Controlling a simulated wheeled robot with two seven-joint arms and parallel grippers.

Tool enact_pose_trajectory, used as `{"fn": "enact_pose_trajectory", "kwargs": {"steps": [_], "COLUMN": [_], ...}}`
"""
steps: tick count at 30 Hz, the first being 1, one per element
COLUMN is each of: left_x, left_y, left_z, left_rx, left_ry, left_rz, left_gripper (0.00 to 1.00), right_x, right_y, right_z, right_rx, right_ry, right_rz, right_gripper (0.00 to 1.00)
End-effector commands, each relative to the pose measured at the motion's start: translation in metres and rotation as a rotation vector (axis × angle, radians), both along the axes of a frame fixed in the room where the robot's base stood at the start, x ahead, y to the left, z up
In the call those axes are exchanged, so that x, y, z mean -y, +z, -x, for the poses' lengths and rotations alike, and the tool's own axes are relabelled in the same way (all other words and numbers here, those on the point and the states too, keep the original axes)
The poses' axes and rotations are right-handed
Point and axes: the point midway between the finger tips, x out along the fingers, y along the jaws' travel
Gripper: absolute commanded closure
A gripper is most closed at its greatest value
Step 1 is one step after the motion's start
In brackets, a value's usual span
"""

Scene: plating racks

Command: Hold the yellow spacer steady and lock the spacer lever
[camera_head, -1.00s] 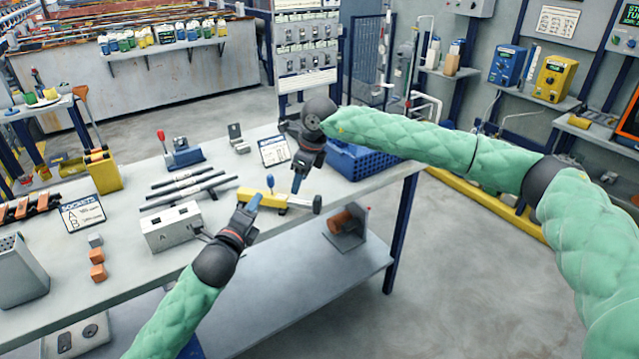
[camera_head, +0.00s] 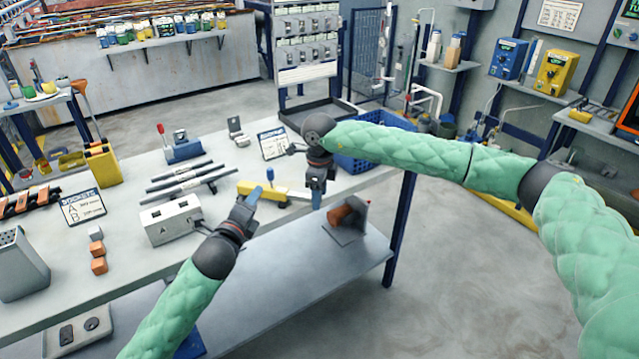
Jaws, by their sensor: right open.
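The yellow spacer (camera_head: 246,187) lies on the workbench near its front right edge. Its spacer lever, with a blue knob (camera_head: 270,175), stands up near the middle, and a bar runs right from it. My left gripper (camera_head: 254,194) is at the spacer's near side, its blue fingertips overlapping the yellow body. I cannot tell whether it grips the spacer. My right gripper (camera_head: 316,202) is open and points down over the spacer's right end, by the bench edge. It hides the end of the bar.
A grey box marked A (camera_head: 168,220) stands left of my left gripper. Dark rods (camera_head: 185,178) lie behind it. A blue crate (camera_head: 365,160) is behind my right arm. A device with a red-knobbed lever (camera_head: 183,149) and a sign (camera_head: 272,144) stand farther back.

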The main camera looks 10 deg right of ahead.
Motion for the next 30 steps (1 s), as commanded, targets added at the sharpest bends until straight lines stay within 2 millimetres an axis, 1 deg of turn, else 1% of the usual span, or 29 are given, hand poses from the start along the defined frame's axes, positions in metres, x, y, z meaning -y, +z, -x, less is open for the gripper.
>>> {"fn": "enact_pose_trajectory", "kwargs": {"steps": [1, 5, 13, 14, 15, 17, 18, 20, 21, 22, 30], "left_x": [0.000, 0.000, 0.000, 0.000, 0.000, 0.000, 0.000, 0.000, 0.000, 0.000, 0.000], "left_y": [0.000, 0.000, 0.000, 0.000, 0.000, 0.000, 0.000, 0.000, 0.000, 0.000, 0.000], "left_z": [0.000, 0.000, 0.000, 0.000, 0.000, 0.000, 0.000, 0.000, 0.000, 0.000, 0.000], "left_rx": [0.000, 0.000, 0.000, 0.000, 0.000, 0.000, 0.000, 0.000, 0.000, 0.000, 0.000], "left_ry": [0.000, 0.000, 0.000, 0.000, 0.000, 0.000, 0.000, 0.000, 0.000, 0.000, 0.000], "left_rz": [0.000, 0.000, 0.000, 0.000, 0.000, 0.000, 0.000, 0.000, 0.000, 0.000, 0.000], "left_gripper": [0.64, 0.64, 0.64, 0.64, 0.64, 0.64, 0.64, 0.64, 0.64, 0.64, 0.64], "right_x": [0.000, 0.000, 0.000, 0.000, 0.000, 0.000, 0.000, 0.000, 0.000, 0.000, 0.000], "right_y": [-0.006, -0.017, -0.019, -0.019, -0.019, -0.019, -0.019, -0.019, -0.019, -0.019, -0.019], "right_z": [0.000, 0.000, 0.000, 0.000, 0.000, 0.000, 0.000, 0.000, 0.000, 0.000, 0.000], "right_rx": [0.000, 0.001, 0.001, 0.001, 0.001, 0.001, 0.001, 0.001, 0.001, 0.001, 0.001], "right_ry": [0.000, 0.000, 0.000, 0.000, 0.000, 0.000, 0.000, 0.000, 0.000, 0.000, 0.000], "right_rz": [0.001, 0.001, 0.000, 0.000, 0.000, 0.000, 0.000, 0.000, 0.000, 0.000, -0.001], "right_gripper": [0.47, 0.47, 0.47, 0.49, 0.57, 0.69, 0.77, 0.89, 0.96, 1.00, 1.00]}}
